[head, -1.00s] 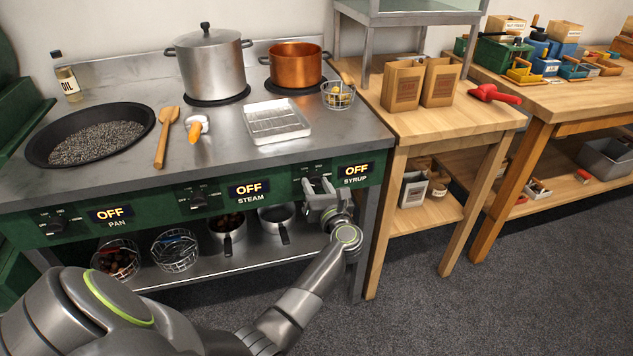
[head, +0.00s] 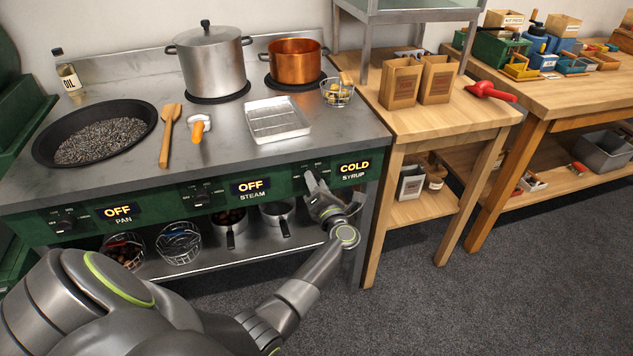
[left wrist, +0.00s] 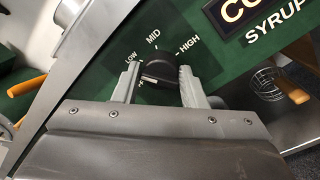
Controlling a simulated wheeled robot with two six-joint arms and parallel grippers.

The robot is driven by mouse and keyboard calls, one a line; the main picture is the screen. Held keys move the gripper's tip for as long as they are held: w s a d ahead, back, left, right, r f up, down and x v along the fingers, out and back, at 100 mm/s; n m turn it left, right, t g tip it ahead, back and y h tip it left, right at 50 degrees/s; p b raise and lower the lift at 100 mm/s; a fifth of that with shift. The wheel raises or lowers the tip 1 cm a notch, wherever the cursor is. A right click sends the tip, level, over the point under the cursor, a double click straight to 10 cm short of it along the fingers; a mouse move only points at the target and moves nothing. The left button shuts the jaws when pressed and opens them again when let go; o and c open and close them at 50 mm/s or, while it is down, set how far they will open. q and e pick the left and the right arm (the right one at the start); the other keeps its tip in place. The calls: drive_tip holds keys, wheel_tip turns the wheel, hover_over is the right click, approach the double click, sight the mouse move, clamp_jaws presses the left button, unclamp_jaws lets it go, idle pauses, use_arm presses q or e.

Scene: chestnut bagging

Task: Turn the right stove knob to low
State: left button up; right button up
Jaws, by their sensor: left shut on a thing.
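The right stove knob, black and labelled SYRUP, shows in the left wrist view (left wrist: 158,70) between the two fingers of my left gripper (left wrist: 158,84). The fingers are shut on its sides. LOW, MID and HIGH marks are printed around it; its pale pointer line lies near the lower left, close to the LOW side. In the head view my left gripper (head: 318,193) is at the green front panel and hides most of the knob. The SYRUP display (head: 354,167) beside it reads COLD. My right gripper is not in view.
The STEAM display (head: 250,187) and PAN display (head: 117,212) both read OFF. A copper pot (head: 295,63) stands on the burner at the back right. Small pans and baskets sit on the shelf below the panel. A wooden table (head: 440,128) stands close on the right.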

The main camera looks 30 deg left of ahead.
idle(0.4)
use_arm(q)
drive_tip(key=o, duration=1)
drive_tip(key=shift+w+d, duration=0.1)
drive_tip(key=shift+c, duration=0.2)
drive_tip(key=shift+f, duration=0.1)
